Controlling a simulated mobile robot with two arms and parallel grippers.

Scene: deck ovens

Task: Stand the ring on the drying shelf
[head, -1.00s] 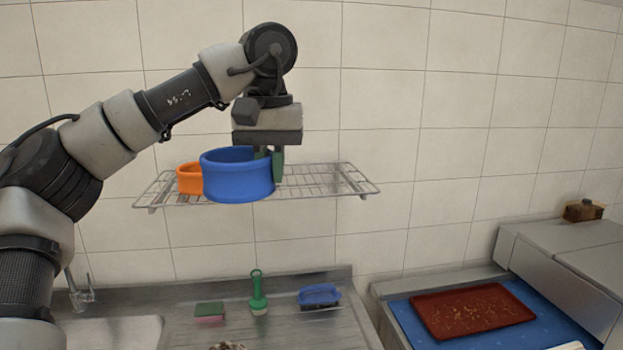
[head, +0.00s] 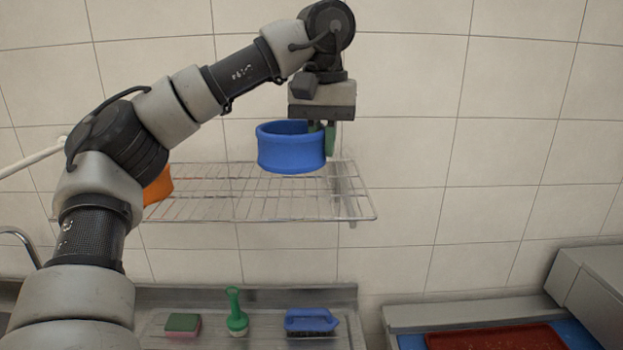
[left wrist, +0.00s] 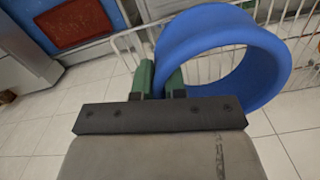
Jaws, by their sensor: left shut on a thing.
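My left gripper (head: 330,138) is shut on the wall of a blue ring (head: 291,150), at the ring's right side. In the left wrist view the green fingers (left wrist: 160,80) pinch the wall of the blue ring (left wrist: 272,62). The ring is upright, its opening facing up, over the right rear part of the wire drying shelf (head: 235,205). It looks raised above the wires, but I cannot tell the exact gap. An orange ring (head: 157,188) is on the shelf's left part, partly hidden behind my left arm. My right gripper is not in view.
The tiled wall (head: 420,130) is close behind the shelf. A red tray (head: 500,338) is at lower right. The shelf's middle is clear.

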